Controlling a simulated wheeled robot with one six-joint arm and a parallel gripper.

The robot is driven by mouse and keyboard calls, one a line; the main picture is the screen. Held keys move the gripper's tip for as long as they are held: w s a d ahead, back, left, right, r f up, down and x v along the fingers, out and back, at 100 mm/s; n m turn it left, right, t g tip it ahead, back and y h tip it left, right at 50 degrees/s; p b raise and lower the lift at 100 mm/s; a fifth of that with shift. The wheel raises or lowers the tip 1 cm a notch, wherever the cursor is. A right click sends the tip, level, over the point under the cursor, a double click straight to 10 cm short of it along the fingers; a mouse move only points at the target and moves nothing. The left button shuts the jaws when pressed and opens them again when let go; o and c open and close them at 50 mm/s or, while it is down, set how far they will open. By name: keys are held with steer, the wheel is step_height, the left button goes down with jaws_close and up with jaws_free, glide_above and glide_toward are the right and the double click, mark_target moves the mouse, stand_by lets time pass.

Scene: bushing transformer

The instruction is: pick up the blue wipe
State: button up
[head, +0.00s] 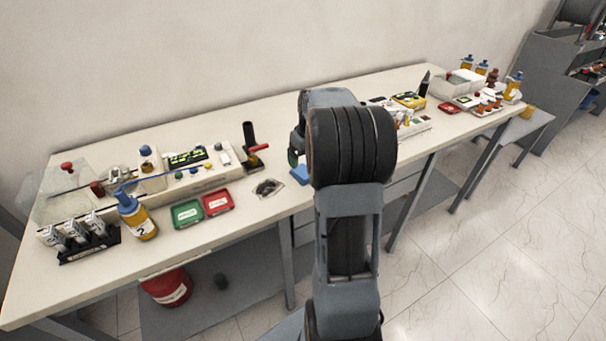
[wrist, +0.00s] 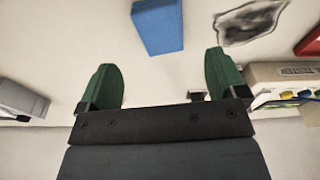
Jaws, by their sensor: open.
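The blue wipe (wrist: 158,26) is a blue rectangular block on the pale tabletop at the top of the wrist view. In the head view it shows as a small blue patch (head: 300,174) on the table, just left of my arm, partly hidden by it. My gripper (wrist: 162,80) has two green fingers spread apart with nothing between them. In the wrist view the wipe lies beyond the fingertips, roughly centred between them and apart from them. In the head view my gripper (head: 293,157) is largely hidden by my arm, above the table near the wipe.
A dark crumpled patch (wrist: 250,20) lies right of the wipe in the wrist view. Red (head: 218,202) and green (head: 187,213) trays, a blue-capped bottle (head: 137,216) and a black stand (head: 252,158) are left on the table. More equipment stands at right. The table around the wipe looks clear.

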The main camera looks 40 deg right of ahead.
mark_target(303, 171)
steer(key=shift+w+a+f+p, duration=0.1)
steer(key=shift+w+f, duration=0.1)
steer(key=shift+f, duration=0.95)
steer(key=shift+w+d+f+p, duration=0.15)
steer(key=shift+w+f, duration=0.1)
steer(key=shift+f, duration=0.9)
steer(key=shift+w+a+f+p, duration=0.1)
steer(key=shift+w+a+f, duration=0.1)
steer(key=shift+f, duration=0.95)
steer(key=c, duration=1)
steer(key=shift+r, duration=0.55)
step_height(303, 171, up, 2)
steer(key=shift+r, duration=0.15)
steer(key=s+a+r, duration=0.1)
steer(key=s+r, duration=0.1)
steer(key=r, duration=0.1)
steer(key=s+a+r+b, duration=0.1)
steer(key=r, duration=0.1)
steer(key=shift+s+a, duration=0.25)
steer(key=shift+a, duration=0.1)
steer(key=s+a+r+b, duration=0.1)
steer(key=s+a+r, duration=0.3)
steer(key=s+a, duration=0.2)
steer(key=shift+s+r, duration=0.3)
steer(key=shift+s, duration=0.5)
